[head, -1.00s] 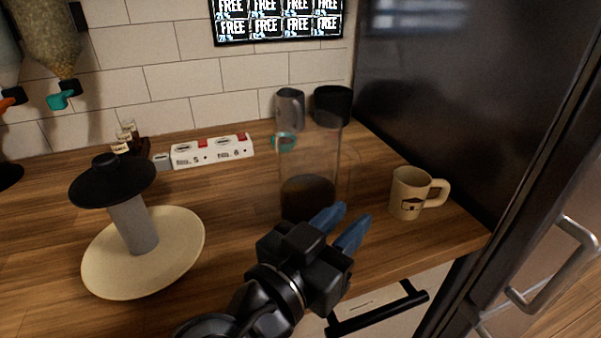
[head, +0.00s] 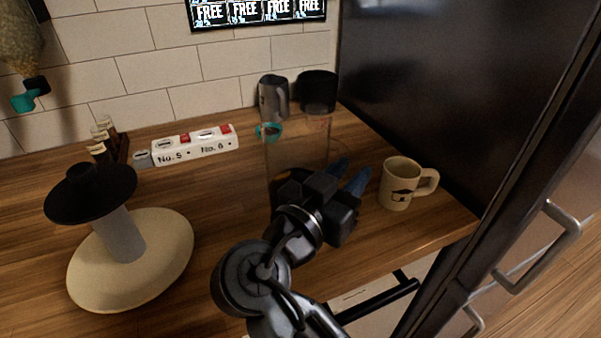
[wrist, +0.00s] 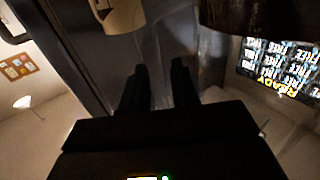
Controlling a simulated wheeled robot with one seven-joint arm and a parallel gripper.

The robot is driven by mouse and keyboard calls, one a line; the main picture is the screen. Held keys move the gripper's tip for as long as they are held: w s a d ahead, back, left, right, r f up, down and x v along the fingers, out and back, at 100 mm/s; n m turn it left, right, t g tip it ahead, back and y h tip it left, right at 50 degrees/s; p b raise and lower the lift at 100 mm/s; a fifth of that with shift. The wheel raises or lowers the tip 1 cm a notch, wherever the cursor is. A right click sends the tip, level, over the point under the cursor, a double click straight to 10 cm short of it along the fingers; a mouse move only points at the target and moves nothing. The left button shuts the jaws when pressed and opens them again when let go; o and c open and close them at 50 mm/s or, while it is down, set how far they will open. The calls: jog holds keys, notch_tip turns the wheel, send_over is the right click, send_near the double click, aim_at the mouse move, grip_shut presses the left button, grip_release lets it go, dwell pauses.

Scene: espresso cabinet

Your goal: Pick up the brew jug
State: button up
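The brew jug (head: 285,155), a tall clear glass vessel with dark liquid at the bottom, stands on the wooden counter in the head view. My arm hides its lower part. My gripper (head: 349,173) has blue fingers, spread apart with nothing seen between them. It is at the jug's right side, between the jug and the mug. In the wrist view the two dark fingers (wrist: 161,82) show a gap. A dark rounded body, likely the jug's base (wrist: 250,16), is at the top right there. Whether the fingers touch the jug's faint handle cannot be told.
A beige mug (head: 400,184) stands close to the right of my gripper, near a dark fridge side (head: 420,80). A grey pitcher (head: 272,98) and a black-topped container (head: 318,90) are behind the jug. A white numbered holder (head: 195,144) and a black-topped stand (head: 120,235) are left.

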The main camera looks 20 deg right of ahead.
jog(key=shift+w+d, duration=0.1)
jog(key=shift+d, duration=0.1)
jog(key=shift+c, duration=0.3)
grip_shut()
dwell(1.0)
